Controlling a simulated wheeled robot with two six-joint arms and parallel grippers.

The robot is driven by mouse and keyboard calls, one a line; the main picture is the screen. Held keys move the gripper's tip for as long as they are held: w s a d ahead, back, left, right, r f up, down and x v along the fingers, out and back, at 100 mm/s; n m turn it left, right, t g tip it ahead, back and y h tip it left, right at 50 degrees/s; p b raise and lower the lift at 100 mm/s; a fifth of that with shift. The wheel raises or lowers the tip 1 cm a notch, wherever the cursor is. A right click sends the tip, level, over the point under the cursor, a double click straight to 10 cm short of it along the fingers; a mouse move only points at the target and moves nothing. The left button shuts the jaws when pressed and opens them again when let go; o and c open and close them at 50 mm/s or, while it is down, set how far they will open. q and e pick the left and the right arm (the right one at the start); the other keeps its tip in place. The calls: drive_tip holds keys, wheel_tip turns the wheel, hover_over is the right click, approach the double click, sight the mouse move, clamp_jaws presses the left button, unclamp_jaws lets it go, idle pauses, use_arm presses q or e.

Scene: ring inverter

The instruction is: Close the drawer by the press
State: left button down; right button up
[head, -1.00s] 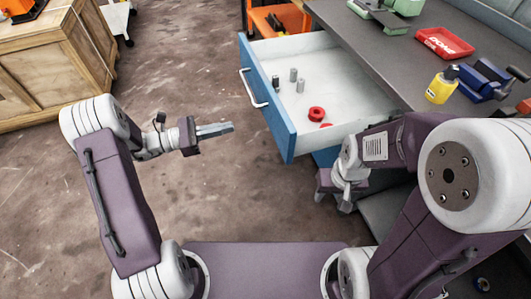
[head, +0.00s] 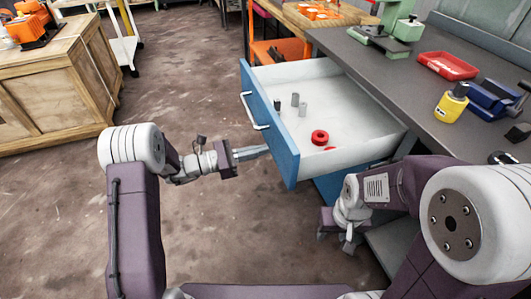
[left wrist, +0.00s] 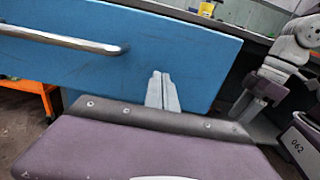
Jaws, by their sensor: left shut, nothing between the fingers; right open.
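The drawer, with a blue front (head: 268,122) and a white inside, stands pulled out from under the grey workbench. Its silver handle (head: 253,110) is on the front; in the left wrist view the blue front (left wrist: 120,75) fills much of the picture. A green press (head: 405,30) stands on the bench above. My left gripper (head: 264,151) is shut and empty, its tips at the drawer front, right of and below the handle in the left wrist view (left wrist: 161,76). Whether they touch is unclear. My right gripper (head: 345,242) is open and empty, low beside the bench.
Inside the drawer are a red ring (head: 320,137), part of another red thing and a few grey cylinders (head: 302,109). A red tray (head: 447,66), a yellow bottle (head: 452,103) and a blue vise (head: 492,98) are on the bench. Open floor lies left of the drawer.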

use_arm(q)
drive_tip(key=shift+x, duration=1)
use_arm(e)
drive_tip(key=shift+f, duration=0.35)
